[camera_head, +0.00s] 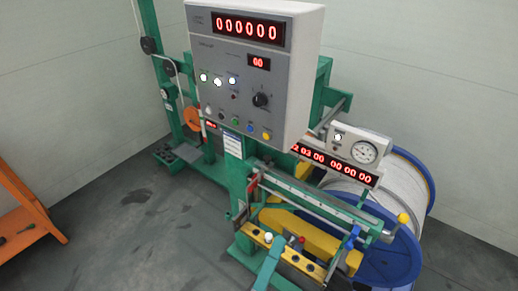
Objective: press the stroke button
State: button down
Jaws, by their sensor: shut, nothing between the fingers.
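A grey control box (270,85) stands at the upper middle on a green machine frame. The labels are too small to read, so I cannot tell which is the stroke button. Above them are bright white round spots (218,82) and a black rotary knob (261,100). My gripper is not in view.
Red displays show zeros on the box (248,28). A gauge unit (358,147) and a blue-flanged reel (385,262) stand at right. A rail with a yellow bar (285,252) and levers juts out in front. An orange stand (22,215) is at left. Grey floor between is clear.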

aim_at(266, 137)
jog(key=w+a+r+m+g+y, duration=0.1)
jog(key=w+a+r+m+g, duration=0.2)
jog(key=w+a+m, duration=0.3)
jog(key=w+a+r+m+g+y, duration=0.1)
jog(key=w+a+r+m+g, duration=0.2)
jog(key=w+a+m, duration=0.3)
jog(key=w+m+g, duration=0.1)
jog(key=w+m, duration=0.4)
jog(key=m, duration=0.1)
jog(key=shift+w+g, duration=0.2)
jog(key=shift+g, duration=0.1)
jog(key=shift+w, duration=0.1)
jog(key=x, duration=1.4)
jog(key=shift+a, duration=0.1)
